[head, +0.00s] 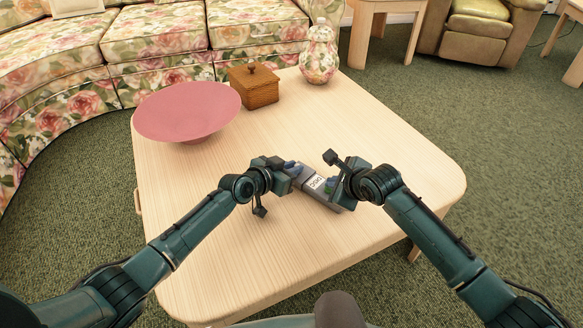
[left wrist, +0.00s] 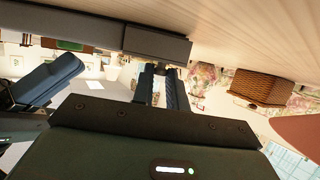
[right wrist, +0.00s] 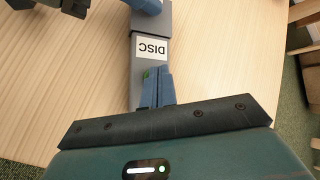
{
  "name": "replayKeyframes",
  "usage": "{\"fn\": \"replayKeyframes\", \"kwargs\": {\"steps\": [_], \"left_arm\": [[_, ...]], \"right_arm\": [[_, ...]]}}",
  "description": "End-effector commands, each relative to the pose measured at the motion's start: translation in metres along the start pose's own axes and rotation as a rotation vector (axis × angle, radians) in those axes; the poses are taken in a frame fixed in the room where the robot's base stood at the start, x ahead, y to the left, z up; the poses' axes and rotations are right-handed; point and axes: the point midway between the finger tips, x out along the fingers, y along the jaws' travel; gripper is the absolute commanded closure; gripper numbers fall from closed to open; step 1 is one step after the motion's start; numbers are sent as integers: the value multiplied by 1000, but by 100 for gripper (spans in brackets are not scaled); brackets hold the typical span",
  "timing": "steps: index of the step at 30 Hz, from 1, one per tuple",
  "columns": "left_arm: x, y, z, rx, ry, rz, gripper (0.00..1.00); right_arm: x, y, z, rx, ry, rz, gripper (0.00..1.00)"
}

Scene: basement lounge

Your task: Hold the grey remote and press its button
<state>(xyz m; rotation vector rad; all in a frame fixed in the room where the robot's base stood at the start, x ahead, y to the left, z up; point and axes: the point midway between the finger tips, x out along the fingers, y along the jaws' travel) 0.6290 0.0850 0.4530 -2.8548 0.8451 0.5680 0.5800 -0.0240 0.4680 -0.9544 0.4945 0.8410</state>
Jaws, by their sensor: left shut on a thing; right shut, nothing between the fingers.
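The grey remote (head: 311,190) is held over the coffee table between my two grippers, with a white label reading DISC. My left gripper (head: 291,169) is shut on its far-left end; its fingers (left wrist: 161,70) reach the grey body (left wrist: 152,42) in the left wrist view. My right gripper (head: 334,184) is shut and empty over the near-right part. In the right wrist view, its blue fingertips (right wrist: 158,72) lie over the remote (right wrist: 120,82) beside the label (right wrist: 153,48). A small green button (right wrist: 147,73) shows right at the fingertips, partly covered. I cannot tell whether they touch it.
The pale wooden table (head: 230,265) has a pink bowl (head: 187,108), a wooden box (head: 253,86) and a floral jar (head: 319,55) toward its far side. A floral sofa (head: 165,40) stands behind. The table's near and right parts are clear.

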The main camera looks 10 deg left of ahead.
Motion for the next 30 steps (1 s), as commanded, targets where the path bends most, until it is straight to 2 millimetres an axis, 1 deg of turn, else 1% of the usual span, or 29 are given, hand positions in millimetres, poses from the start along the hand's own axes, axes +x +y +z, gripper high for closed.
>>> {"fn": "replayKeyframes", "kwargs": {"steps": [14, 30], "left_arm": [[0, 0, 0, 0, 0, 0, 100], [0, 0, 0, 0, 0, 0, 100]], "right_arm": [[-7, -5, 5, 1, -1, -1, 100], [-43, -31, 32, 0, -3, -2, 100]]}}
